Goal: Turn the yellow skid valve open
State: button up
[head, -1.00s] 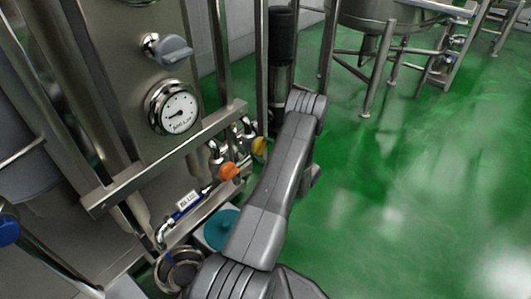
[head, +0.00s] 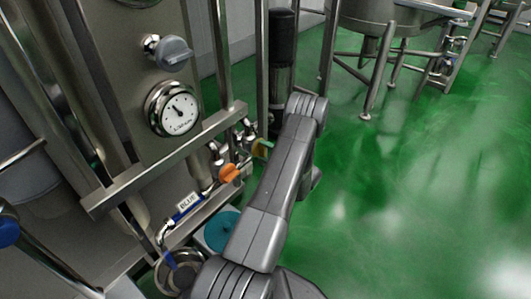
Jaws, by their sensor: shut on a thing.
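The yellow valve handle (head: 262,148) shows on the skid's low pipework, just left of my arm link. It looks flat, with a greenish part, and its right end meets the arm's outline. My gripper is hidden behind my own arm, so its jaws and any contact with the handle do not show. An orange valve handle (head: 229,173) sits nearer and to the left. A round dial gauge (head: 173,109) is on the steel panel above, its needle pointing up and left.
A grey knob (head: 174,53) sits above the gauge. A steel rail (head: 165,160) crosses in front of the panel. A blue label (head: 187,205), a teal disc (head: 221,231) and a steel bowl (head: 178,275) are below. Open green floor (head: 410,210) lies right.

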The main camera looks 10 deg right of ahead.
dwell(0.4)
jog(key=shift+c, duration=0.2)
jog(key=o, duration=0.9)
jog(key=shift+s, duration=0.1)
jog(key=p+v, duration=0.3)
jog(key=v, duration=1)
jog(key=shift+s+d+p, duration=0.25)
jog(key=shift+p, duration=0.15)
